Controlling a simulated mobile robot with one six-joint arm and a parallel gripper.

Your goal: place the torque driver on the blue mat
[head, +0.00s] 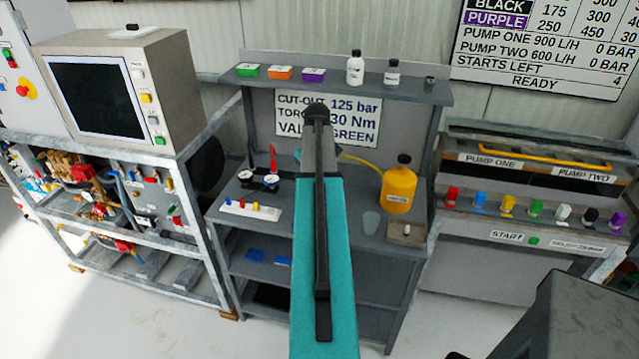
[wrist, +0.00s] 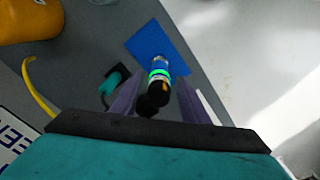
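The blue mat (wrist: 158,38) lies on the grey bench top in the wrist view. In the head view my arm hides it. A dark-ended cylinder with a bright green band and a blue part, apparently the torque driver (wrist: 158,77), is between the fingers of my gripper (wrist: 158,88). It overlaps the near end of the mat in the picture. Narrow gaps show between it and both fingers, so the gripper looks open around it. I cannot tell whether it touches the mat. My gripper (head: 318,112) is seen from behind in the head view.
A teal cylinder (wrist: 112,81) with a black part lies left of the fingers. A yellow bottle (head: 398,188) with a yellow hose (head: 362,163) and a clear cup (head: 371,222) stand on the right of the bench. Gauges (head: 257,181) and a white tray (head: 249,209) are on its left.

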